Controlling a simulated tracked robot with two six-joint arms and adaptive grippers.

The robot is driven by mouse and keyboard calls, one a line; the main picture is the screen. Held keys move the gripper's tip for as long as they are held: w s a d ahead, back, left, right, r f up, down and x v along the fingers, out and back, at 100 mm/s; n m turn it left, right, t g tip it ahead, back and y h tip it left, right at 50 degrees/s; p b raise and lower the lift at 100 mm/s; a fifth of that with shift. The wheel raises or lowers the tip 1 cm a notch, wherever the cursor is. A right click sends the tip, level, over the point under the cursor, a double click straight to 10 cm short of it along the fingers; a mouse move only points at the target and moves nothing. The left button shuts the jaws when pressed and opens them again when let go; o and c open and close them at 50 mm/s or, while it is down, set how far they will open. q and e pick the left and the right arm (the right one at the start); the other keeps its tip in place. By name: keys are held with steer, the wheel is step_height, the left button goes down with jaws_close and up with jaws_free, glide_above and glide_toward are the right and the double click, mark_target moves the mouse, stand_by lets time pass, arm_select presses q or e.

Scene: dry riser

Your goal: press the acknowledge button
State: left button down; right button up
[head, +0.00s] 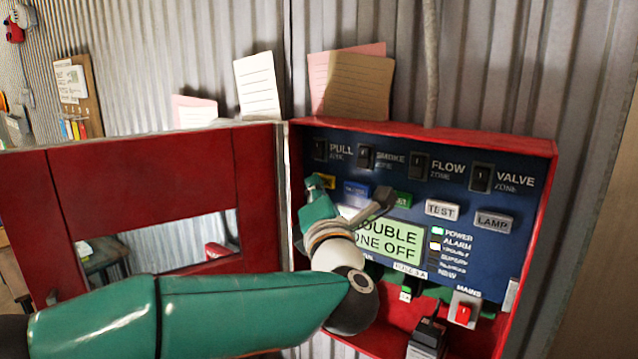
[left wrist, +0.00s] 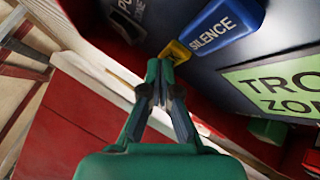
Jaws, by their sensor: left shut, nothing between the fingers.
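A yellow button (head: 328,181) sits at the left of the button row on the blue panel, left of a blue button (head: 356,190). Its lettering is mostly hidden, so I cannot read it as acknowledge. In the left wrist view the yellow button (left wrist: 176,52) is beside the blue SILENCE button (left wrist: 213,32). My left gripper (head: 317,182) is shut and empty, its tips at the yellow button. In the left wrist view the shut fingertips (left wrist: 159,68) overlap the yellow button's lower left edge; I cannot tell whether they touch it. My right gripper is not in view.
The red cabinet (head: 552,190) has its door (head: 160,165) open to the left. A display (head: 395,240) reads TROUBLE and ZONE OFF, its left part hidden by my arm. TEST (head: 441,210) and LAMP (head: 494,222) buttons are right. A red MAINS switch (head: 464,314) is below.

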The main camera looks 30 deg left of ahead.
arm_select(q)
steer(key=shift+s, duration=0.1)
steer(key=shift+s+a+b, duration=0.1)
steer(key=shift+s+b, duration=0.6)
steer(key=shift+s, duration=0.15)
steer(key=s+b, duration=0.2)
steer(key=s, duration=0.3)
steer(key=shift+a, duration=0.2)
stand_by(0.9)
